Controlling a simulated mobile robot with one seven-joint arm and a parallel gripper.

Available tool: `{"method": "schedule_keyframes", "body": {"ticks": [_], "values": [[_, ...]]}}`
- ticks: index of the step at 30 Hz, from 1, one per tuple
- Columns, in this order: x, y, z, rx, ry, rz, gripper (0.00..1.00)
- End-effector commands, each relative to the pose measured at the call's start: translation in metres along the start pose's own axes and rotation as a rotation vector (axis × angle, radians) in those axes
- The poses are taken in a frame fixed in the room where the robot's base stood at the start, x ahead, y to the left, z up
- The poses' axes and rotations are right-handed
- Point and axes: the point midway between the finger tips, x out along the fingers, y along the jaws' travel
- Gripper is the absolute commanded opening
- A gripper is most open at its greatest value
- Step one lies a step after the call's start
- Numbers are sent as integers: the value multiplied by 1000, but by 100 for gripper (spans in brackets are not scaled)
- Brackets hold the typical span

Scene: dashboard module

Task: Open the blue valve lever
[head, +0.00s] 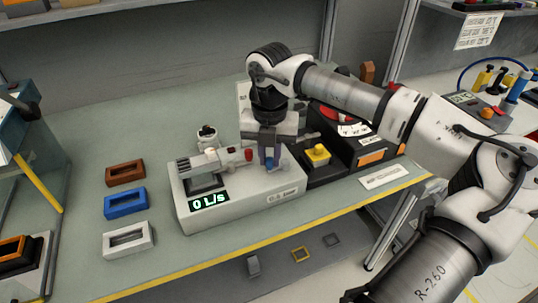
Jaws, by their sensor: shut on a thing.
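The grey-white valve module (245,206) stands on the bench, and its green display (210,201) reads 0 L/s. A pale pipe with a small red part (249,155) runs along its top. My gripper (270,160) points down over the right part of the module. It is shut on a small blue piece, which looks like the blue valve lever (270,163). Most of the lever is hidden by the fingers, so its angle cannot be told.
Brown (125,173), blue (125,203) and white (128,239) hollow blocks lie left of the module. A black unit with a yellow button (318,153) and a dark module with a dial (352,130) stand close on the right. The yellow-striped bench edge is in front.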

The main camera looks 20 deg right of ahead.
Motion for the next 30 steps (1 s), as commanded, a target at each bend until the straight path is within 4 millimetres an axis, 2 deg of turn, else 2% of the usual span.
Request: {"method": "schedule_keyframes", "body": {"ticks": [30], "values": [[2,-33,-17,-915,-1,2,0]]}}
